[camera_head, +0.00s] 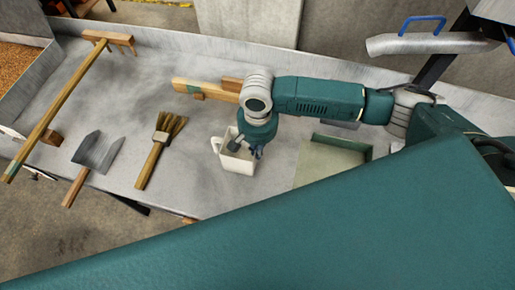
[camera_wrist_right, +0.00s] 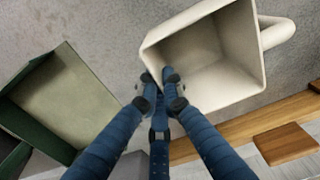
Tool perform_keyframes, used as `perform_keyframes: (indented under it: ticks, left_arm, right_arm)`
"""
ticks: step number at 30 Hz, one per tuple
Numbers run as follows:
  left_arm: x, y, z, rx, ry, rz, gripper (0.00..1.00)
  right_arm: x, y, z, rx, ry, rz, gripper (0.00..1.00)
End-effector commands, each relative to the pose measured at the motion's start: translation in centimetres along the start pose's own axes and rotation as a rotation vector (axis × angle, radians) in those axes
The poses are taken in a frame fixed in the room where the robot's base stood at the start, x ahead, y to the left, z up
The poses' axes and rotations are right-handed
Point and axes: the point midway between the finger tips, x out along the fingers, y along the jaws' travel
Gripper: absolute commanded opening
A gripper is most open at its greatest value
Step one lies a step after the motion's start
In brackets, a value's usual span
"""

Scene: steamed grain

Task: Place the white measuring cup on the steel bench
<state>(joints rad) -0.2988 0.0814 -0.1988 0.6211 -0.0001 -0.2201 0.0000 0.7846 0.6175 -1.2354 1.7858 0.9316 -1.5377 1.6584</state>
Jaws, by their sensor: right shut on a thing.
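The white measuring cup (camera_head: 236,160) is a square, open-topped cup with a handle, at the middle of the steel bench (camera_head: 190,100) in the head view. My right gripper (camera_head: 256,152) reaches down over its right side. In the right wrist view the cup (camera_wrist_right: 205,60) appears empty, its handle at the upper right. My right gripper's blue fingers (camera_wrist_right: 165,80) are shut on the cup's near wall. I cannot tell whether the cup's base touches the bench. My left gripper is not in view.
A green-edged tray (camera_head: 325,160) lies right of the cup and shows in the wrist view (camera_wrist_right: 60,95). A brush (camera_head: 160,150), a metal scoop (camera_head: 95,155) and a long wooden rake (camera_head: 65,95) lie to the left. Wooden pieces (camera_head: 205,88) lie behind the cup.

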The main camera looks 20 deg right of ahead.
Motion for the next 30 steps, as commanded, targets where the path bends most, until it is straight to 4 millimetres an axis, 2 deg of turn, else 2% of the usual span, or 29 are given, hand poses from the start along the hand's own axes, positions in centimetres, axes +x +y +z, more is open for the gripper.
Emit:
perform_keyframes:
  ticks: [4, 7, 18, 23, 30]
  left_arm:
    - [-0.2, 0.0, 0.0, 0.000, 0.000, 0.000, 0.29]
    - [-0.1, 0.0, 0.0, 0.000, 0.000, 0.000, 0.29]
    - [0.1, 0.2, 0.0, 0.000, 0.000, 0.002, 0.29]
    - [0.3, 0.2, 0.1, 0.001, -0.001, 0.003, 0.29]
    - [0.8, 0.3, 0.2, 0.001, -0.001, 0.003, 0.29]
  right_arm:
    - [0.2, 0.0, 0.0, 0.001, -0.001, -0.001, 0.00]
    - [0.3, 0.0, 0.0, 0.000, 0.000, 0.000, 0.24]
    - [-0.2, 0.0, -0.1, 0.000, 0.002, -0.001, 0.25]
    - [-2.4, -0.1, -0.1, 0.001, 0.002, -0.004, 0.25]
    - [-7.7, -0.1, -0.1, 0.000, 0.002, -0.003, 0.25]
